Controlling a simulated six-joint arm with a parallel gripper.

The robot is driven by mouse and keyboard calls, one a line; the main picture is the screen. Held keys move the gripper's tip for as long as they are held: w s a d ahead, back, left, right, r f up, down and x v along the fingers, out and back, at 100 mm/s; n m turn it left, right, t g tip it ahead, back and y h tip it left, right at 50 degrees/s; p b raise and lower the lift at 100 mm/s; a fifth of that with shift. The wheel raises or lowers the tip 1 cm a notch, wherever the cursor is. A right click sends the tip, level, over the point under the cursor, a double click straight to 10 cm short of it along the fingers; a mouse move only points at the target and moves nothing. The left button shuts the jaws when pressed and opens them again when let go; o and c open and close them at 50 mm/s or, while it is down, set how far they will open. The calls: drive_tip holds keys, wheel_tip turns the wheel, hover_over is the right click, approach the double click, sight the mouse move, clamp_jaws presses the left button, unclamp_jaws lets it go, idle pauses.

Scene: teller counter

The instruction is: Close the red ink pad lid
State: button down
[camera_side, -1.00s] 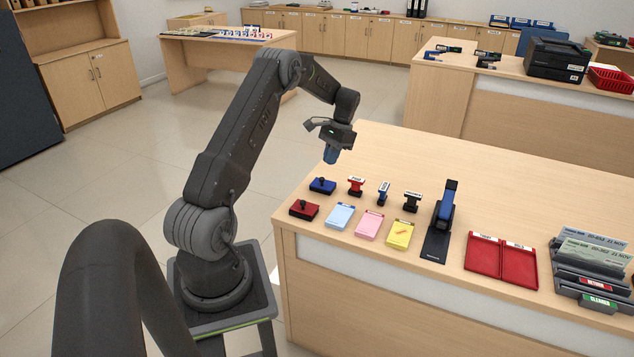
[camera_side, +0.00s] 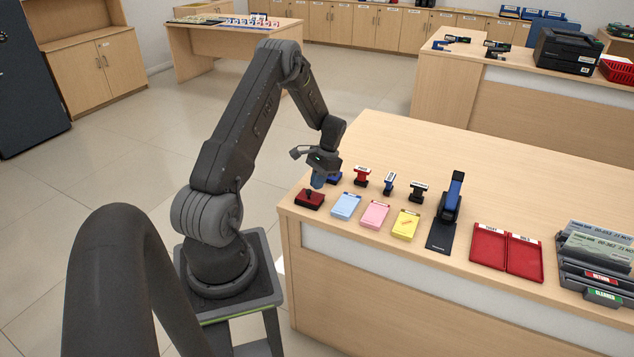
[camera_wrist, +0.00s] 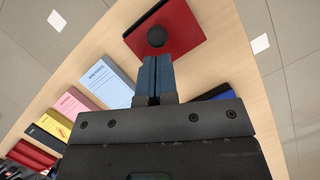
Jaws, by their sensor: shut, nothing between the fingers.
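The red ink pad (camera_side: 308,201) sits at the near left corner of the counter, with a dark knob on its lid. In the wrist view the red ink pad (camera_wrist: 184,28) is at the top, its round black knob just beyond my fingertips. I cannot tell whether its lid is flat or slightly raised. My gripper (camera_side: 317,184) is shut and empty, its blue fingers pointing down just behind the pad in the side view. In the wrist view my gripper (camera_wrist: 155,62) has its fingers together. I cannot tell whether they touch the pad.
A blue ink pad (camera_side: 335,178) is partly hidden behind my gripper. Several stamps, including a red one (camera_side: 361,176), stand to the right. A light blue pad (camera_side: 346,205), a pink pad (camera_side: 375,214) and a yellow pad (camera_side: 405,224) lie along the front.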

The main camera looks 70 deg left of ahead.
drive_tip(key=shift+s, duration=0.15)
drive_tip(key=shift+s+d, duration=0.65)
drive_tip(key=shift+s, duration=0.2)
drive_tip(key=shift+f, duration=0.1)
